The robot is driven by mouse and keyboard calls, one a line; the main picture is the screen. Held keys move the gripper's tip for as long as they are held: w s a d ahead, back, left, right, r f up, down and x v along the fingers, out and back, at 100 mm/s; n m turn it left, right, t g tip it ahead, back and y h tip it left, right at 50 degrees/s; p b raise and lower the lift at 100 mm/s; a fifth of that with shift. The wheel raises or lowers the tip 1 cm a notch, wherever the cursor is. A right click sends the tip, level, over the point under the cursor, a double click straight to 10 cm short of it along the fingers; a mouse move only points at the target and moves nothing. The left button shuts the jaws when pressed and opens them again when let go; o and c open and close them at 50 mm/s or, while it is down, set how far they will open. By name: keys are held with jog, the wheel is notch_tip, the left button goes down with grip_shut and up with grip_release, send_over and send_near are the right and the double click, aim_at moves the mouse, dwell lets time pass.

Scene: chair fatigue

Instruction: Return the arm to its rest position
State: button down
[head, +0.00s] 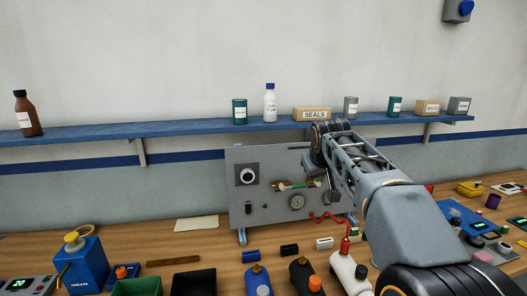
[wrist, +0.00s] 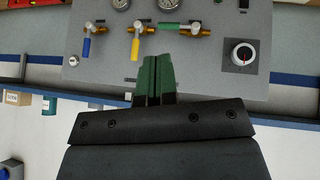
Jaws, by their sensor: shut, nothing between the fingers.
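My arm reaches in from the lower right of the head view, raised over the bench, with its end in front of the right part of a grey test panel (head: 262,215). In the head view the fingertips cannot be made out. In the wrist view my gripper (wrist: 155,82) shows two green fingers pressed together, empty. They point toward the panel (wrist: 200,75), which appears upside down there. The fingers lie below the row of valves with yellow (wrist: 136,48) and green (wrist: 168,26) handles; I cannot tell the distance to the panel.
A blue shelf (head: 190,127) with bottles, cans and a SEALS box (head: 312,113) runs behind the panel. The wooden bench (head: 205,243) holds a blue can (head: 80,265), a green bin (head: 137,287), several small bottles and a red hose (head: 328,217).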

jog(key=s+f+m+g, duration=0.1)
jog(key=s+f+g, duration=0.1)
jog(key=s+f, duration=0.65)
jog(key=s+f+m, duration=0.1)
jog(key=s+f, duration=0.3)
jog(key=s, duration=0.5)
jog(key=s+d+f+m, duration=0.1)
jog(key=s+f, duration=0.4)
jog(key=s, duration=0.4)
jog(key=shift+s+g+y, duration=0.25)
jog(key=shift+g+y, duration=0.05)
jog(key=shift+y, duration=0.1)
